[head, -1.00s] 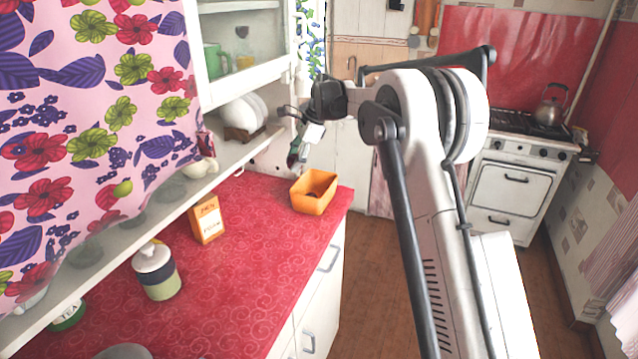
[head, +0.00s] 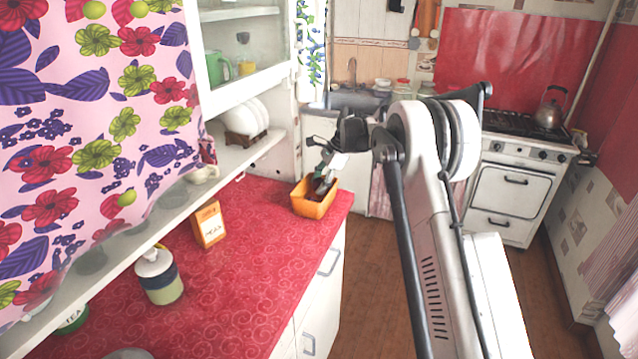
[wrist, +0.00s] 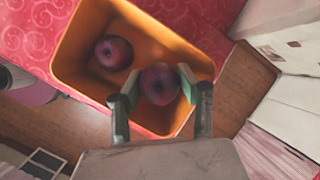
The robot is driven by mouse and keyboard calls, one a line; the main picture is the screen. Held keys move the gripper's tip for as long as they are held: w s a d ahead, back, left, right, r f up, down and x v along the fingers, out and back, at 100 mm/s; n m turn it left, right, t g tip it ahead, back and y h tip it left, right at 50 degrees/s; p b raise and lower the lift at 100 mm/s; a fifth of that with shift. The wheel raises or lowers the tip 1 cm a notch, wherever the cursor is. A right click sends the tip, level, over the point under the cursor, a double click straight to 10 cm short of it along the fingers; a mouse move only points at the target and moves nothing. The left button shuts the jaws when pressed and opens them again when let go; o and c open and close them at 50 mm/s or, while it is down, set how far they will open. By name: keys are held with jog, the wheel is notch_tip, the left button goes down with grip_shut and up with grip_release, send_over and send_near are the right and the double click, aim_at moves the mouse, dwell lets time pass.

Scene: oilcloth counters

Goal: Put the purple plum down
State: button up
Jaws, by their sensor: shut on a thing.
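The purple plum (wrist: 160,85) is a dark round fruit between the two fingers of my gripper (wrist: 157,92) in the wrist view. My gripper is shut on it. The fingers and plum are over or inside an orange open container (wrist: 198,58). I cannot tell whether the plum touches the container's floor. A second reddish-purple fruit (wrist: 113,52) lies in the container, left of the held plum. In the head view my gripper (head: 322,184) reaches down into the orange container (head: 312,208), which hides the plum for the most part.
The container stands near the right end of the red counter (head: 240,255).

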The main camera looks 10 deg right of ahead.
jog(key=shift+f+b, duration=0.3)
jog(key=shift+b, duration=0.05)
jog(key=shift+f, duration=0.3)
jog(key=o, duration=0.9)
jog(key=shift+r, duration=0.1)
